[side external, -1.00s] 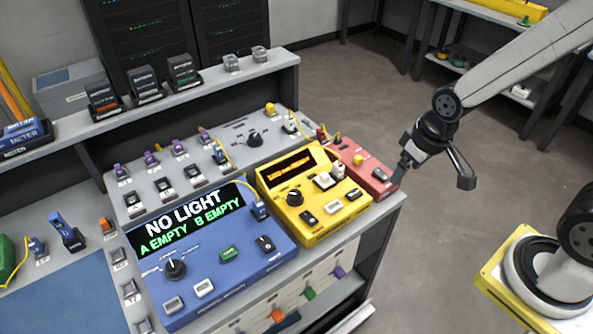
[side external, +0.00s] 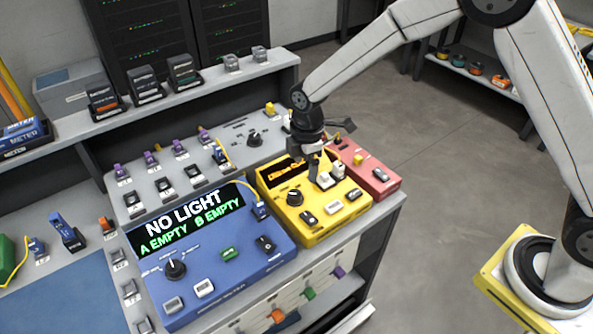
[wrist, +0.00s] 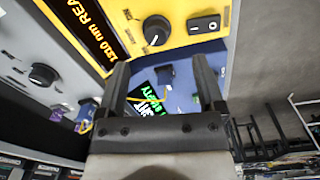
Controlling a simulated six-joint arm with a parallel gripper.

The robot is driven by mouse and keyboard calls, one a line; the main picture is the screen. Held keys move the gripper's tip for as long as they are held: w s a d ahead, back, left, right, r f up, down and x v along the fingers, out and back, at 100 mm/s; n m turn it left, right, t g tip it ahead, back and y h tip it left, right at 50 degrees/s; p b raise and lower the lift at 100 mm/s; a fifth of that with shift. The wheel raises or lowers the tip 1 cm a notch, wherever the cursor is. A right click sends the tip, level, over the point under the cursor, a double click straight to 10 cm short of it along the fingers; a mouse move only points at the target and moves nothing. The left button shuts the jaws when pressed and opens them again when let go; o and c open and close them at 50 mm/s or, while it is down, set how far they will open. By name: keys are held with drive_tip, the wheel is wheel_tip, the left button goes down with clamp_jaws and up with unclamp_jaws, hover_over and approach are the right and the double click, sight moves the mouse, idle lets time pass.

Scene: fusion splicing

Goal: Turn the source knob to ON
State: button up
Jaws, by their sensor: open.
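A yellow box (side external: 322,222) with an amber display stands on the bench and carries a round black knob (side external: 295,197) with a white mark. The same knob (wrist: 156,30) shows at the top of the wrist view, just beyond the fingertips. The box's amber display partly reads "1310 nm REA". My gripper (side external: 315,170) is over the back part of the yellow box in the side view, empty. In the wrist view its two fingers (wrist: 162,68) stand apart with nothing between them.
A blue meter (side external: 215,255) reading "NO LIGHT, A EMPTY, B EMPTY" stands left of the yellow box and has its own black knob (side external: 175,269). A red box (side external: 372,172) stands on the right. Another black knob (side external: 254,139) is on the grey panel behind.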

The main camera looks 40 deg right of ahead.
sight(295, 193)
drive_tip(key=shift+w+a+f+n, duration=0.7)
drive_tip(key=shift+a+f+n, duration=0.1)
drive_tip(key=shift+a+n, duration=0.2)
drive_tip(key=shift+f, duration=3.85)
clamp_jaws()
